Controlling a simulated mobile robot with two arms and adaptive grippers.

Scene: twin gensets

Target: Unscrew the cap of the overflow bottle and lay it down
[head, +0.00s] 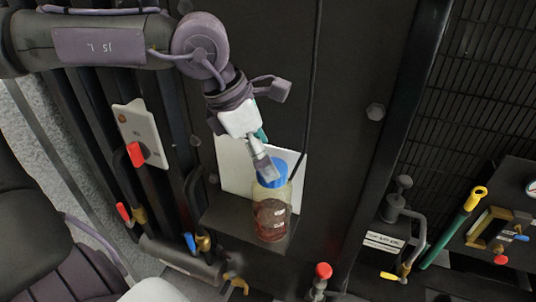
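The overflow bottle (271,214) is a clear bottle with dark reddish liquid. It stands upright on a dark ledge in the middle of the head view, in front of a white plate. Its blue cap (273,177) sits at the top of the bottle. My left gripper (264,166) reaches down from the upper left, with its grey fingertip at the cap. The finger covers part of the cap, and the far finger is hidden, so I cannot tell whether it grips. My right gripper is not in view.
A thin black hose (314,80) hangs down beside the bottle. A red-capped valve (323,271) is below right. A black grille (490,90) and more valves are at right.

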